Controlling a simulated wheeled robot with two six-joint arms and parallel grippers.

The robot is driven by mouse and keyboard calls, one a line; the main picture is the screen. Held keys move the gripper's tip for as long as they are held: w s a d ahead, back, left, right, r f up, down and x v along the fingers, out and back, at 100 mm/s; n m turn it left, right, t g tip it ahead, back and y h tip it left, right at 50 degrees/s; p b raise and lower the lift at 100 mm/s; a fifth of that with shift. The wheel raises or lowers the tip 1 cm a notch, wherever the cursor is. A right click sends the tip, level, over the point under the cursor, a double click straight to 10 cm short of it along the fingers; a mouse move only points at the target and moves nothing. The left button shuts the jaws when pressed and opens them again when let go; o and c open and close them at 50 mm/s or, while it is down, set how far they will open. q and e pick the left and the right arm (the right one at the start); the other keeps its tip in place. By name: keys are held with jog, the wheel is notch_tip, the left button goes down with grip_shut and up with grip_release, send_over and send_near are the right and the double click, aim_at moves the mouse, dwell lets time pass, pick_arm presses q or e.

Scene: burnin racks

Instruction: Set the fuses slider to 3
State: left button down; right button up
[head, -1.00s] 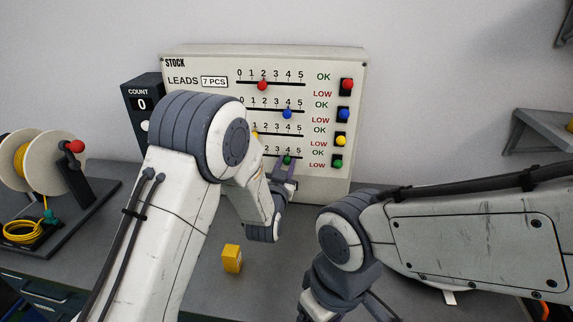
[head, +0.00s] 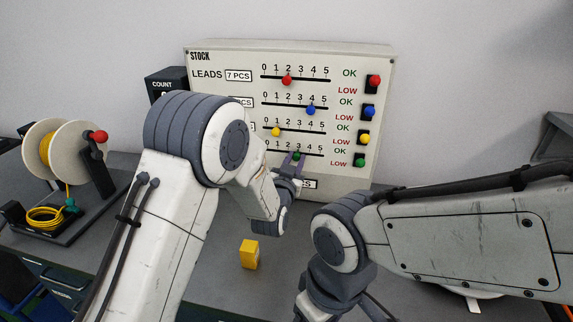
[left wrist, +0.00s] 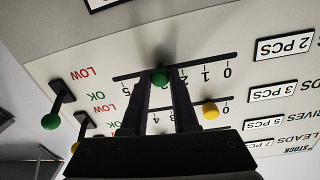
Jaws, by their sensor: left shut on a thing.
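The green slider knob (head: 296,156) is on the bottom scale of the stock panel (head: 222,62).
The red knob (head: 287,80) stands at 2, the blue knob (head: 310,110) at 4 and the yellow knob (head: 276,132) near 1. OK/LOW switches line the panel's right side. A yellow block (head: 249,254) and a cable reel (head: 43,150) stand on the grey bench.

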pick_arm(q)
jog(key=shift+d, duration=0.15)
jog(key=c, duration=0.7)
grip_release()
jog(key=shift+s, duration=0.1)
jog(key=b+v, duration=0.3)
jog(key=v, duration=0.7)
jog(key=shift+s, duration=0.15)
